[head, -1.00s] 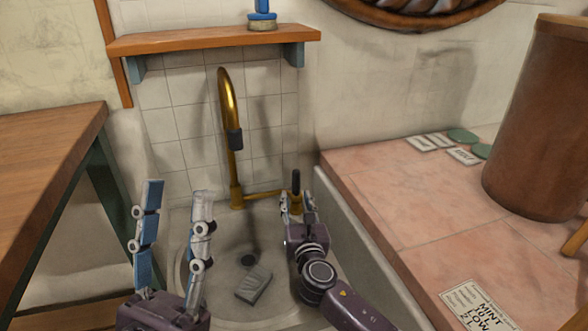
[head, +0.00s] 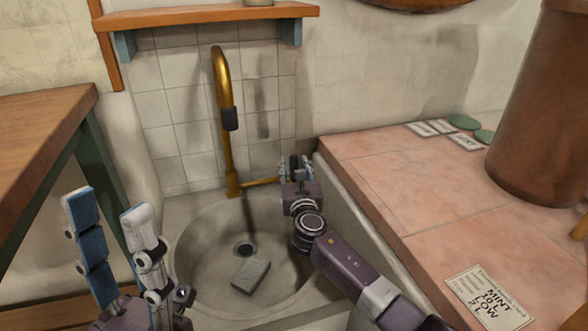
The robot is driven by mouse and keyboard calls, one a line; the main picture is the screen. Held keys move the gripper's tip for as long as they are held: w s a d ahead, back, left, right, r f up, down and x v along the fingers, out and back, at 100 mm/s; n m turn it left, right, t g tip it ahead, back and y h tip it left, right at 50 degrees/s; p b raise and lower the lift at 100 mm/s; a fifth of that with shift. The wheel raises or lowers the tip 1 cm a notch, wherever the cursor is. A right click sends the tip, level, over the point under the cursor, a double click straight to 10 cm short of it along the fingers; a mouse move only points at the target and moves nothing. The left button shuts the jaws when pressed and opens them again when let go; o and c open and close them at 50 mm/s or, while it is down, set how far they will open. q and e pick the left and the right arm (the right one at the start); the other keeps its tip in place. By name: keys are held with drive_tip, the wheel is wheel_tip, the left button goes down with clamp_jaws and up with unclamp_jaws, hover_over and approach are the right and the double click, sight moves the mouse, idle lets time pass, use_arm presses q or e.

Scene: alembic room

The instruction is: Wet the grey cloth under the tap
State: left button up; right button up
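The grey cloth (head: 250,278) is a small folded block lying in the round sink basin (head: 198,262), just in front of the drain hole. The gold tap (head: 222,80) rises behind the basin, its dark nozzle (head: 230,119) pointing down; I see no water stream. My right gripper (head: 296,165) is at the tap's side handle, with its fingers around or beside the dark lever. Its wrist hides most of the handle, so its grip is unclear. My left gripper (head: 106,205) is open and empty, left of the basin, fingers pointing up.
A wooden table (head: 42,125) stands at the left. A pink tiled counter (head: 400,190) borders the sink on the right, with a brown cylinder (head: 545,115), labels and green discs on it. A wooden shelf (head: 210,18) hangs above the tap.

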drive_tip(key=shift+w+a, duration=0.1)
drive_tip(key=shift+w, duration=0.35)
clamp_jaws()
